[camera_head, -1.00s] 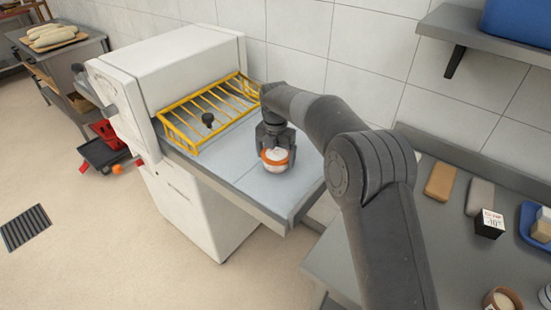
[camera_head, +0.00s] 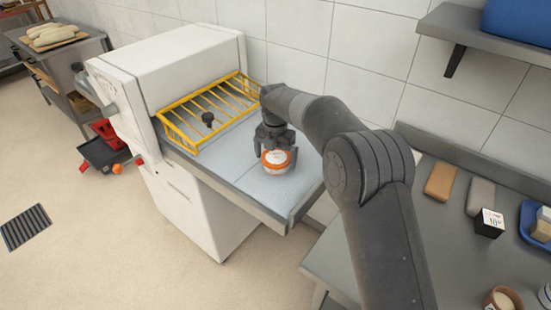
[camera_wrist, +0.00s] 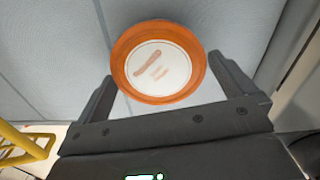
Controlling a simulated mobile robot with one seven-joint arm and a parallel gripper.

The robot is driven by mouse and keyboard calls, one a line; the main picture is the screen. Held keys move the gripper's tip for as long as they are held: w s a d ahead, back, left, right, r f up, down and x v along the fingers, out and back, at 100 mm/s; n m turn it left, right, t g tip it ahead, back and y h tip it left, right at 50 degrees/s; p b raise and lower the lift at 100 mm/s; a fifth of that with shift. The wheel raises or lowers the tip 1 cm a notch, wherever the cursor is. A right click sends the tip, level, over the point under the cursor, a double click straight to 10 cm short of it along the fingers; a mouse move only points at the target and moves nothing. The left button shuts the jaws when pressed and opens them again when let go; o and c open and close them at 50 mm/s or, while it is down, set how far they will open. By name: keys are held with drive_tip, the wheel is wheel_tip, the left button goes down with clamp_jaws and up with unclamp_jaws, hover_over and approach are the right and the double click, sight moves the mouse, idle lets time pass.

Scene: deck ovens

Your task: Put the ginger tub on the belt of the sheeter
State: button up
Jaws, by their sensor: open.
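The ginger tub (camera_head: 276,160), white with an orange rim, stands upright on the grey belt (camera_head: 246,183) of the white sheeter (camera_head: 172,75). In the wrist view the tub (camera_wrist: 158,66) shows from above, with an orange rim and a pale lid bearing a ginger-like drawing. My gripper (camera_head: 275,146) is open, just above and around the near side of the tub. In the wrist view its two fingers stand apart on either side of the tub's lower edge, with gaps showing.
A yellow wire guard (camera_head: 208,110) stands on the belt just left of the tub. A grey worktable (camera_head: 385,225) on the right holds a tan block (camera_head: 441,182), a small dark box with a white top (camera_head: 489,223) and a blue tray (camera_head: 532,232). A wall shelf (camera_head: 480,42) is above.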

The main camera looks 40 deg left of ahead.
sight(276, 158)
wheel_tip(276, 158, up, 11)
drive_tip(key=shift+r, duration=0.15)
drive_tip(key=w+d+r+m+t, duration=0.1)
drive_tip(key=d+r+m, duration=0.45)
drive_tip(key=d, duration=0.55)
drive_tip(key=d+r+m+t, duration=0.1)
drive_tip(key=d+r+m, duration=0.4)
drive_tip(key=d, duration=0.5)
drive_tip(key=w+d+r+m+t, duration=0.1)
drive_tip(key=d+r+m, duration=0.4)
drive_tip(key=d, duration=0.6)
drive_tip(key=s+d+f+m+t, duration=0.1)
drive_tip(key=s+d+m, duration=0.45)
drive_tip(key=d, duration=0.25)
drive_tip(key=s+d+m, duration=0.4)
drive_tip(key=d+m, duration=0.2)
drive_tip(key=d, duration=0.2)
drive_tip(key=s+d+f+m+t, duration=0.1)
drive_tip(key=s+d+f+m, duration=0.6)
drive_tip(key=s+d+m, duration=0.3)
drive_tip(key=shift+s+d+f+m+t, duration=0.25)
drive_tip(key=shift+s+m, duration=0.35)
drive_tip(key=shift+s, duration=0.35)
